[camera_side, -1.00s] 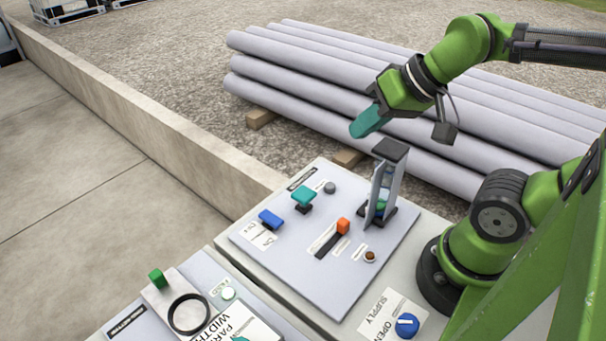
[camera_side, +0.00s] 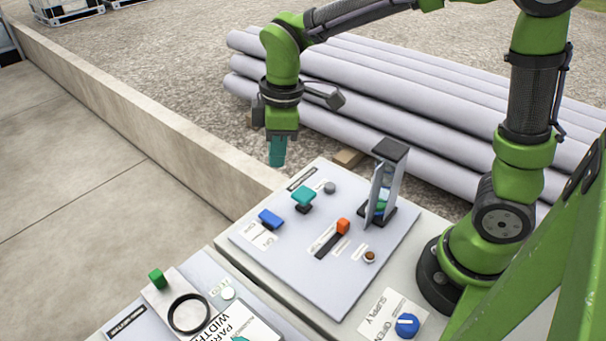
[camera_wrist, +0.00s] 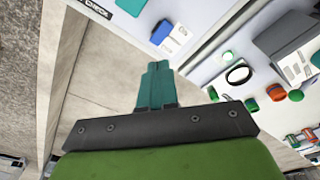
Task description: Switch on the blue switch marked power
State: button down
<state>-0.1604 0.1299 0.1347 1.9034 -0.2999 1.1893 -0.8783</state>
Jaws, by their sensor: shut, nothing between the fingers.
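The blue switch (camera_side: 270,219) sits at the left corner of the grey panel, beside a small white label whose print is too small to read. It also shows in the wrist view (camera_wrist: 161,32), ahead of my fingers and a little right of them. My gripper (camera_side: 277,163) has teal fingers that are closed together, empty and pointing down. In the side view it hangs above the panel's far left edge, apart from the switch. The closed fingers also show in the wrist view (camera_wrist: 157,70).
A teal-topped knob (camera_side: 304,196) stands close to the blue switch. A red slider (camera_side: 343,226), a tall clear-sided column (camera_side: 385,185) and a grey button (camera_side: 330,187) share the panel. A second panel with a black ring (camera_side: 189,313) lies in front. Grey pipes (camera_side: 420,110) lie behind.

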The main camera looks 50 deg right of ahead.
aim_at(265, 214)
jog(key=shift+w+a+f+n+g+h, duration=0.2)
jog(key=shift+w+n, duration=0.35)
jog(key=shift+n, duration=0.85)
jog(key=shift+w+a+r+n+g+h, duration=0.15)
jog(key=shift+w+a+n, duration=0.3)
jog(key=shift+n, duration=0.95)
jog(key=shift+w+a+f+n+g+h, duration=0.15)
jog(key=shift+w+n, duration=0.45)
jog(key=shift+n, duration=0.8)
notch_tip(265, 214, down, 14)
jog(key=shift+r, duration=0.1)
